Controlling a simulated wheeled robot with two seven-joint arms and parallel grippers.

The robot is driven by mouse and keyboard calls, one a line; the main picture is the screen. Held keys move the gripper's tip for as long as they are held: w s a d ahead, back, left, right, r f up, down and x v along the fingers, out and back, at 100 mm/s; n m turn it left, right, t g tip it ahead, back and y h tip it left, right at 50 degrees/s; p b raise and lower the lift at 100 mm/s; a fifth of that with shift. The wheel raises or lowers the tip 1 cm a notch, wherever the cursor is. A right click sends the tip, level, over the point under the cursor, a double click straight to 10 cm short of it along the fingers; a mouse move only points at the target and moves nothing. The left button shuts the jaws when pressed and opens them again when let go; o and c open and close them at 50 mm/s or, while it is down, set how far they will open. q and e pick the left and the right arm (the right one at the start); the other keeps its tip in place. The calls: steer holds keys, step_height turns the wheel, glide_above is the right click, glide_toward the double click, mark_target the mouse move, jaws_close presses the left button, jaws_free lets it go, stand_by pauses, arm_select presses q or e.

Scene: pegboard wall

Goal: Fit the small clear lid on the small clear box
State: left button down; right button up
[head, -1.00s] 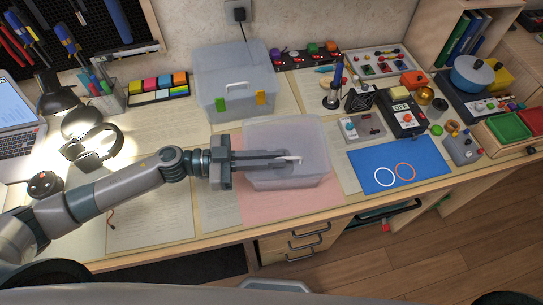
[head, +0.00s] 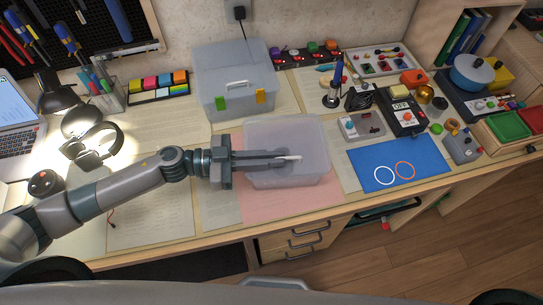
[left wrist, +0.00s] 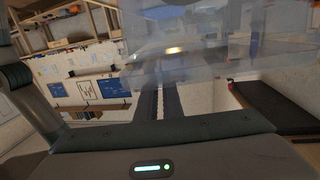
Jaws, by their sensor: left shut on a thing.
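My left gripper (head: 292,158) is shut on the white handle of the small clear lid (head: 309,136), over the small clear box (head: 305,180). The box stands on the pink sheet at the desk's front. Lid and box are both see-through and overlap in the head view, so I cannot tell whether the lid is seated or slightly above the rim. In the left wrist view the clear plastic (left wrist: 200,45) fills the upper middle and right, beyond the fingers. My right gripper is not in view.
A larger clear box (head: 235,85) with green and orange latches stands just behind. A blue mat (head: 400,163) with two rings lies to the right, near several small devices. Headphones (head: 90,145) and a lamp are at the left. The pink sheet (head: 290,203) is bare in front of the box.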

arm_select(q)
steer(key=shift+f+b, duration=0.35)
steer(key=shift+f, duration=0.65)
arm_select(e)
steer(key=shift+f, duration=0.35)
arm_select(q)
steer(key=c, duration=1.8)
jaws_free()
steer(key=shift+c, duration=0.2)
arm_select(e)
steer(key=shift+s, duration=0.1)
